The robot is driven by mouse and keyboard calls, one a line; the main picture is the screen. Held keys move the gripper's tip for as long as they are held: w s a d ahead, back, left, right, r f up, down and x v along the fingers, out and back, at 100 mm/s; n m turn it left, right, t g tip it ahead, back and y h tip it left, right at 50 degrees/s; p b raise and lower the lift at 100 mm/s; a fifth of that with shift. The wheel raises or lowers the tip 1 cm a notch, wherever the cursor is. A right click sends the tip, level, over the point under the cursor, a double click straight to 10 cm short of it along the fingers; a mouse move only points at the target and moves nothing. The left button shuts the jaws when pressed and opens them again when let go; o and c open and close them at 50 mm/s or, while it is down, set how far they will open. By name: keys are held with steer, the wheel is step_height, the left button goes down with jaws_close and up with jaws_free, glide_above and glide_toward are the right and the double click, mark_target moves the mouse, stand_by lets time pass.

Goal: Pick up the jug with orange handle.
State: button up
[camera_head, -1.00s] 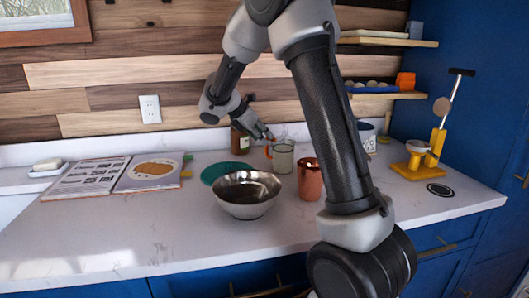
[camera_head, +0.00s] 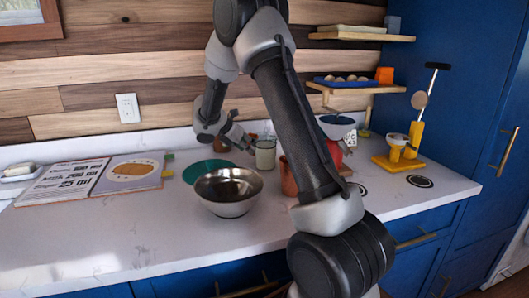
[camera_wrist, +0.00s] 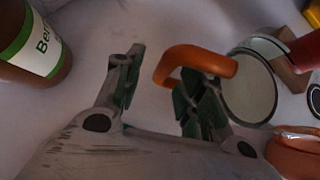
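The jug (camera_head: 265,155) is pale grey-green and stands upright on the counter behind the steel bowl. In the wrist view its round mouth (camera_wrist: 249,92) and thick orange handle (camera_wrist: 205,60) show from above. My gripper (camera_head: 246,143) is at the jug's left side in the head view. In the wrist view my gripper (camera_wrist: 160,88) is open, with its two fingers well apart. The handle's outer bend lies between them, nearer the right finger. The right finger overlaps the handle's loop; whether it touches is unclear.
A brown labelled bottle (camera_wrist: 35,45) stands close left of the gripper in the wrist view. A copper cup (camera_head: 288,178) is right of the jug, partly hidden by my arm. A steel bowl (camera_head: 228,208) and teal mat (camera_head: 196,174) are in front. A cookbook (camera_head: 128,174) lies left.

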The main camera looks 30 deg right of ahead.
jaws_close()
steer(key=shift+r, duration=0.1)
step_height(320, 180, up, 10)
stand_by(0.6)
